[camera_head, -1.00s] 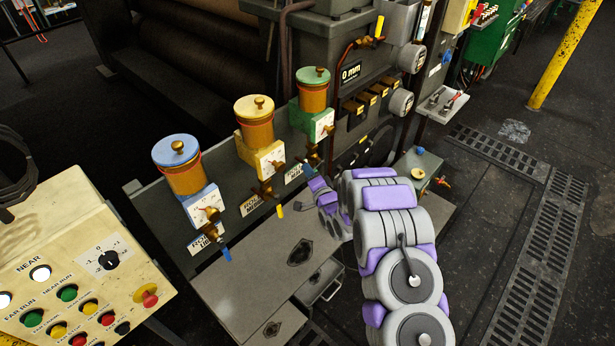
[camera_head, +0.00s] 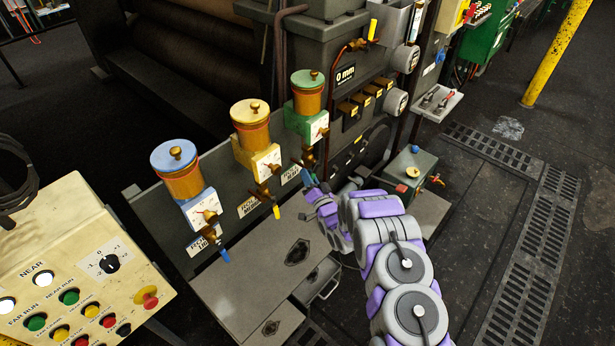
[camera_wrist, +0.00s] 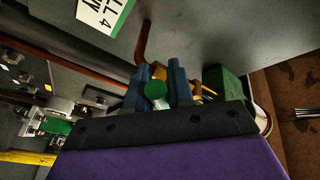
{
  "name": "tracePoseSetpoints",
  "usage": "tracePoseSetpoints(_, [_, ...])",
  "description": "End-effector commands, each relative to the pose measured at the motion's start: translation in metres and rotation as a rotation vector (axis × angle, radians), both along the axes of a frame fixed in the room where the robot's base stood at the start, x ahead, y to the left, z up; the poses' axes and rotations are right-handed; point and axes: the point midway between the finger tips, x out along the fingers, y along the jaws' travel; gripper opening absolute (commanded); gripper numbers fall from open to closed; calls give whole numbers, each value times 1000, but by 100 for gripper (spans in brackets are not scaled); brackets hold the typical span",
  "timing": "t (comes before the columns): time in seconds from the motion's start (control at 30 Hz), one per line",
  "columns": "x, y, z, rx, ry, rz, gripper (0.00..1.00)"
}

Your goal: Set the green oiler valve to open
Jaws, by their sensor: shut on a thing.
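The green oiler (camera_head: 307,94) has an amber cup, a green lid and a white dial. It stands at the right end of the row of oilers in the head view. Its valve sits below the dial and is mostly hidden by my gripper (camera_head: 308,180). In the wrist view, a round green handle tip (camera_wrist: 155,90) lies between the two blue fingers of my gripper (camera_wrist: 156,85). The fingers are shut on this valve handle. A copper-coloured pipe (camera_wrist: 143,42) rises just beyond it. I cannot tell the handle's exact angle.
The yellow oiler (camera_head: 251,128) and the blue oiler (camera_head: 178,170) stand to the left, with yellow-tipped and blue-tipped handles. A grey cabinet top (camera_head: 255,265) lies below. A green box (camera_head: 410,170) is right of my gripper. A button panel (camera_head: 75,265) stands at lower left.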

Motion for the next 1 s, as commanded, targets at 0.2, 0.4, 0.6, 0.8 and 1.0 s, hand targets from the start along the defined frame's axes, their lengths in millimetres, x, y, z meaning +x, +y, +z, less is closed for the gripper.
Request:
tracePoseSetpoints(0.2, [-2,0,-6,-6,8,1,0])
tracePoseSetpoints(0.4, [-2,0,-6,-6,10,1,25])
tracePoseSetpoints(0.6, [-1,0,-3,-4,4,1,43])
tracePoseSetpoints(0.8, [-1,0,-2,-4,2,0,43])
tracePoseSetpoints(1.0, [-11,-7,-4,-5,6,-1,43])
